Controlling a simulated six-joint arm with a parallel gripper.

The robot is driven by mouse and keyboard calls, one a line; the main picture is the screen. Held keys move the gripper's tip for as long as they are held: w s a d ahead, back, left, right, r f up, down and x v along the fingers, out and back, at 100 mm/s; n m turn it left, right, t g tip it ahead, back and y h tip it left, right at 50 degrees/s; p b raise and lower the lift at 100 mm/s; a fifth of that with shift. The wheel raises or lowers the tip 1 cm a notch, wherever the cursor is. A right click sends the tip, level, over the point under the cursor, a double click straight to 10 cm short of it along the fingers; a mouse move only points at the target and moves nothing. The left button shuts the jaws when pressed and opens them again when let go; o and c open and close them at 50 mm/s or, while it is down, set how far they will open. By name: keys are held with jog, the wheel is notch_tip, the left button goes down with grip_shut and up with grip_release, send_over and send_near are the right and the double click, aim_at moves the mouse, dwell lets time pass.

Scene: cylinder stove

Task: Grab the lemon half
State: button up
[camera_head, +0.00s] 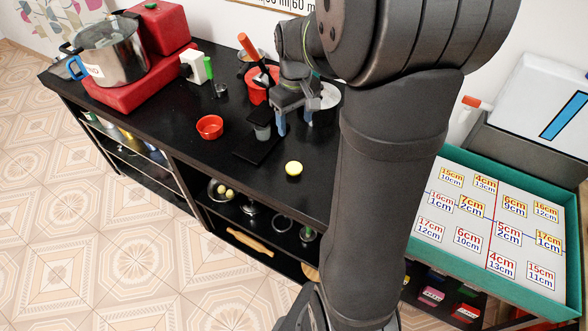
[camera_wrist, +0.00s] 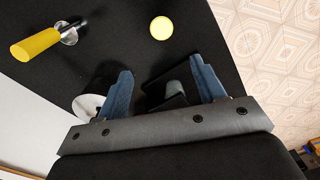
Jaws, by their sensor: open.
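The lemon half (camera_head: 293,168) is a small yellow disc lying on the black counter top, near its front edge. In the wrist view the lemon half (camera_wrist: 161,28) lies beyond the fingertips, near the top middle. My gripper (camera_head: 295,128) is over the counter, behind the lemon half and apart from it. In the wrist view my gripper (camera_wrist: 164,80) has its two blue fingers spread wide, with nothing held between them. A dark grey cup (camera_head: 262,130) stands beside the left finger in the head view.
A red bowl (camera_head: 210,127), a red pot (camera_head: 262,88) and a steel pot (camera_head: 108,55) stand to the left. A yellow-handled tool (camera_wrist: 38,44) lies on the counter in the wrist view. The counter around the lemon half is clear.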

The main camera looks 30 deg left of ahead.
aim_at(294, 167)
jog(key=shift+m, duration=0.5)
notch_tip(294, 167, down, 18)
jog(key=shift+s, duration=0.15)
jog(key=shift+c, duration=0.4)
jog(key=c, duration=0.8)
